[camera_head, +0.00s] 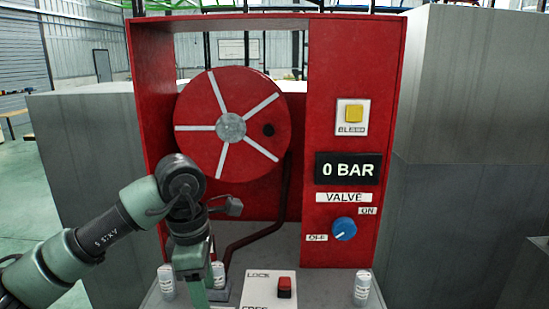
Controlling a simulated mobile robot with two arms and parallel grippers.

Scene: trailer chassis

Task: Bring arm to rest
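My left arm comes in from the left edge, dark green with black joints. Its wrist bends downward in front of the cabinet's lower left, and my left gripper (202,282) points down near the ledge. The fingers are partly hidden by the wrist, and I cannot tell whether they are open or shut or touch anything. My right gripper is not in view.
A red cabinet (324,100) holds a hose reel (208,88), a yellow bleed button (354,115), a "0 BAR" display (348,169) and a blue valve knob (344,229). Below are white cylinders (361,288) and a red lock switch (285,286). Grey blocks (475,120) flank it.

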